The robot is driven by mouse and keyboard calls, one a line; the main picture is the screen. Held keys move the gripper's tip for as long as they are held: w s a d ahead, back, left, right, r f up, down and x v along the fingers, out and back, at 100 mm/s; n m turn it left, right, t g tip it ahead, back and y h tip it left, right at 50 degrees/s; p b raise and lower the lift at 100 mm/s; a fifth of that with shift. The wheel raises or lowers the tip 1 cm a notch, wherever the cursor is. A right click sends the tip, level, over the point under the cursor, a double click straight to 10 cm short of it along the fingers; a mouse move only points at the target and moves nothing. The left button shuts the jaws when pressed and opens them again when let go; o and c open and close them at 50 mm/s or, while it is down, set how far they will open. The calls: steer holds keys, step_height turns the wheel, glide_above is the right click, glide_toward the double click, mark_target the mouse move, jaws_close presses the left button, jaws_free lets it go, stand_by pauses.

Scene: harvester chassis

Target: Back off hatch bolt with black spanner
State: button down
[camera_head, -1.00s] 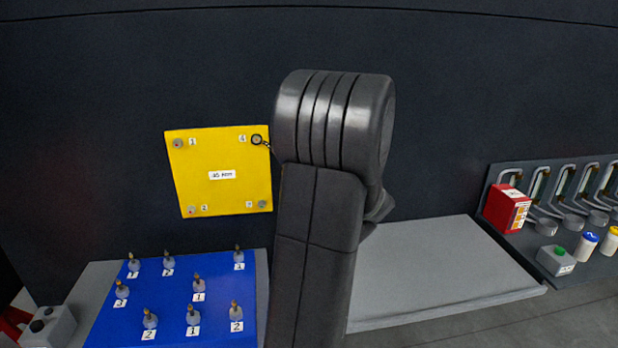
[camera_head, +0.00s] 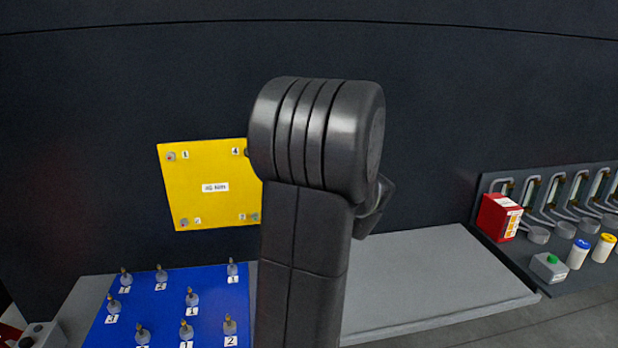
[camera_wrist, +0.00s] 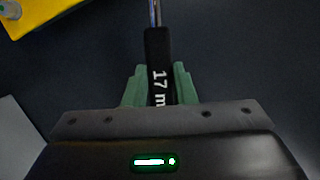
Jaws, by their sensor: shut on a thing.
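The yellow hatch (camera_head: 212,205) is on the dark wall, left of my arm in the head view. It has a bolt at each corner: upper left (camera_head: 171,157), lower left (camera_head: 184,223), lower right (camera_head: 254,217), and upper right, partly hidden by my arm. In the wrist view my gripper (camera_wrist: 159,85) is shut on the black spanner (camera_wrist: 158,60), whose handle reads "17 m" and whose metal shaft runs out of the top of the view. The spanner's head is out of view. A corner of the hatch (camera_wrist: 45,12) shows at the upper left, apart from the spanner.
A blue board (camera_head: 165,310) with several numbered studs stands below the hatch. A bare grey shelf (camera_head: 430,280) lies to the right. Beyond it are a red box (camera_head: 497,216), a grey button box (camera_head: 548,267) and blue-capped (camera_head: 579,254) and yellow-capped (camera_head: 604,248) containers.

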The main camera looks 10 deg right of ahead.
steer(key=shift+r, duration=0.25)
steer(key=shift+d+r+n+g, duration=0.15)
steer(key=shift+r+n, duration=0.45)
steer(key=shift+r, duration=0.1)
steer(key=shift+d+r+n+g, duration=0.15)
steer(key=shift+r+n, duration=0.45)
steer(key=shift+r, duration=0.1)
steer(key=shift+r+n, duration=0.3)
steer(key=shift+r, duration=0.1)
steer(key=shift+f+b, duration=0.3)
steer(key=shift+b, duration=0.15)
steer(key=shift+s, duration=0.1)
